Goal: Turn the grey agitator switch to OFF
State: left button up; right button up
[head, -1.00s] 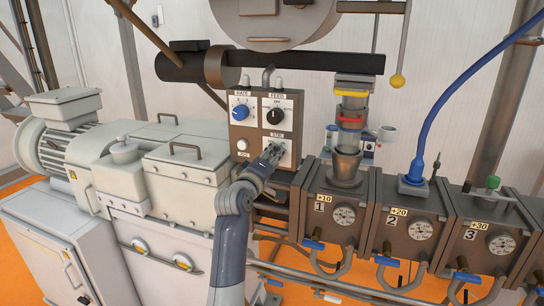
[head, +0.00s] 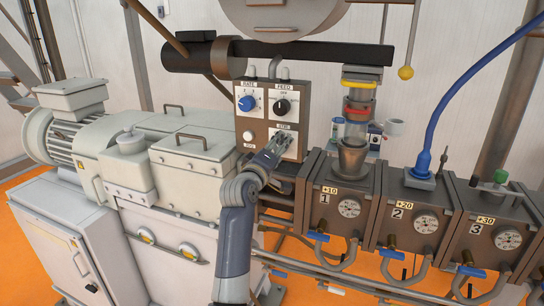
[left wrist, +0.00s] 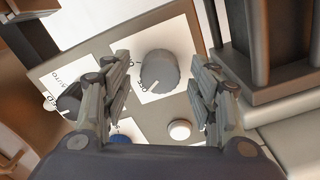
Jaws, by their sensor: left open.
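The control box (head: 268,120) is brown and stands behind the machine. Its lower right plate (head: 291,153) carries the STIR label, and my left gripper (head: 277,145) is in front of that plate, hiding its knob in the head view. In the left wrist view the grey agitator switch (left wrist: 160,72) is a round knob on a white plate, with a pale pointer line toward the lower left. My left gripper's open fingers stand on either side of the knob, with visible gaps. Whether they reach its depth I cannot tell. My right gripper is not in view.
The black FEED knob (head: 282,107), blue RATE knob (head: 247,103) and white button (head: 249,136) share the box. A metal funnel (head: 352,160) and numbered barrel blocks (head: 338,203) stand close on the right. A pale gearbox housing (head: 190,160) lies on the left.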

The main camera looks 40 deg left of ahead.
pick_arm(q)
jog(key=v, duration=1.1)
jog(key=shift+s, duration=0.35)
jog(key=shift+d, duration=0.1)
